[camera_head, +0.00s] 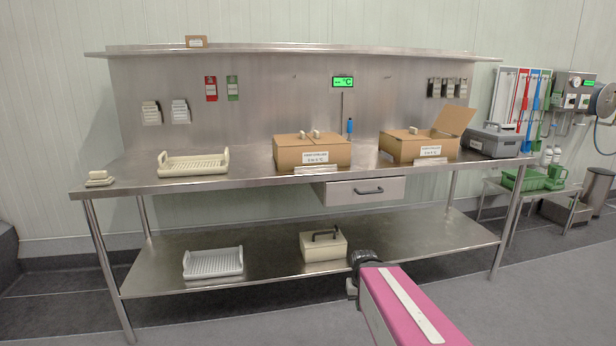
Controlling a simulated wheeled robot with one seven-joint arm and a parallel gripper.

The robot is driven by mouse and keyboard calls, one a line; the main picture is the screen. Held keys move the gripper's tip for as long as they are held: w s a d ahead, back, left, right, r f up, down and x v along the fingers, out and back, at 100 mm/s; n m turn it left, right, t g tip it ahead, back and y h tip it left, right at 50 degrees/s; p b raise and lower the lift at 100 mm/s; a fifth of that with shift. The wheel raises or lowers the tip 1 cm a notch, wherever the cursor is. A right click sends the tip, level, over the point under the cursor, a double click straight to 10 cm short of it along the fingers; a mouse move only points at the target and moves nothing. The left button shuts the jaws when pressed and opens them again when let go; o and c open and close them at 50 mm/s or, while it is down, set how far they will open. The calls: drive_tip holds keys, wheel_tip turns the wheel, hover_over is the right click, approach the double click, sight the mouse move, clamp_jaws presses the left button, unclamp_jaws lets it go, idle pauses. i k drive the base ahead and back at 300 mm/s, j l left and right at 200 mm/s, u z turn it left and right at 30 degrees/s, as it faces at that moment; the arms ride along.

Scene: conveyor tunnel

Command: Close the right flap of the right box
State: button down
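The right box (400,152) is brown cardboard with a white label and stands on the right part of the steel table. Its right flap (454,120) stands up and leans outward to the right. Its left flap (403,135) lies closed, with a small pale knob on top. My pink arm comes in from the bottom right, in front of the table. A dark part at its far end, around my gripper (362,262), is low, in front of the lower shelf and well away from the box. I cannot make out its fingers.
The left box (312,155) has both flaps down. A grey lidded case (495,143) stands close to the right of the right box. A cream tray (193,166) is at the left of the tabletop. A drawer (360,191) hangs under the table.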

sight(453, 121)
drive_tip(key=i+l, duration=0.1)
drive_tip(key=l, duration=0.2)
drive_tip(key=i+l, duration=0.1)
drive_tip(key=l, duration=0.25)
drive_tip(key=i+l+u, duration=0.1)
drive_tip(key=l, duration=0.2)
drive_tip(key=i+l+u, duration=0.2)
drive_tip(key=l+u, duration=0.15)
drive_tip(key=l, duration=1)
drive_tip(key=l+u, duration=0.35)
drive_tip(key=l, duration=1)
drive_tip(key=l+u, duration=0.25)
drive_tip(key=l, duration=1.1)
drive_tip(key=l+u, duration=0.3)
drive_tip(key=l, duration=1)
drive_tip(key=k+l, duration=0.15)
drive_tip(key=k, duration=0.2)
drive_tip(key=k+l, duration=0.15)
drive_tip(key=k, duration=0.15)
drive_tip(key=k+l+u, duration=0.1)
drive_tip(key=k+l, duration=0.15)
drive_tip(key=l, duration=0.15)
